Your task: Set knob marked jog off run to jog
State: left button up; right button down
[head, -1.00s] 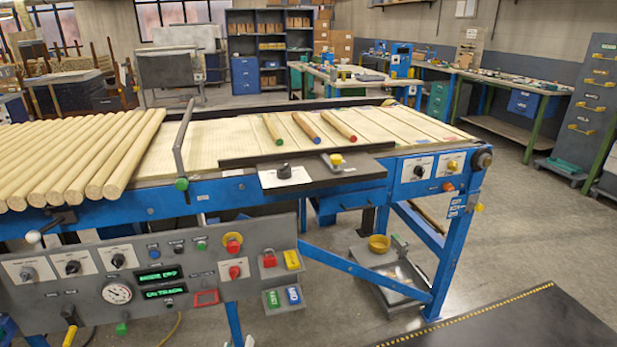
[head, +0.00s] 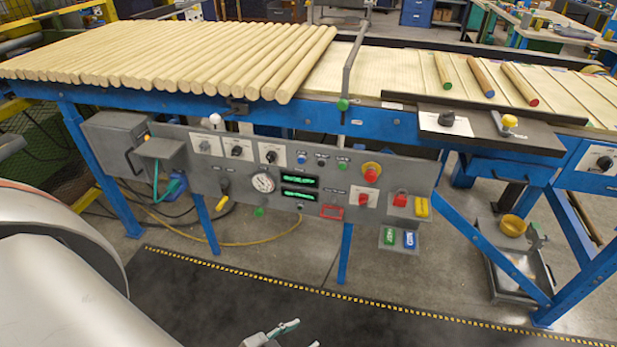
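Several black rotary knobs on pale plates are in view; their lettering is too small to read, so I cannot tell which is marked jog off run. On the grey control panel (head: 330,170) are a left knob (head: 205,146), a middle knob (head: 237,151) and a right knob (head: 270,156). A larger knob (head: 447,119) sits on the conveyor's front ledge, and another knob (head: 604,162) is at the right edge. My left gripper (head: 306,334), partly cut off at the bottom edge, shows fingertips apart, well below the panel and touching nothing. My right gripper is out of view.
The panel also carries a gauge (head: 263,183), green displays (head: 299,188) and a red emergency button (head: 371,172). Wooden rods (head: 180,60) cover the conveyor's left part. A dark mat (head: 200,290) lies clear in front. A tray (head: 519,272) stands beneath the frame.

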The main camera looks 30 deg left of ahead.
aim_at(271, 156)
jog(key=u, duration=1.25)
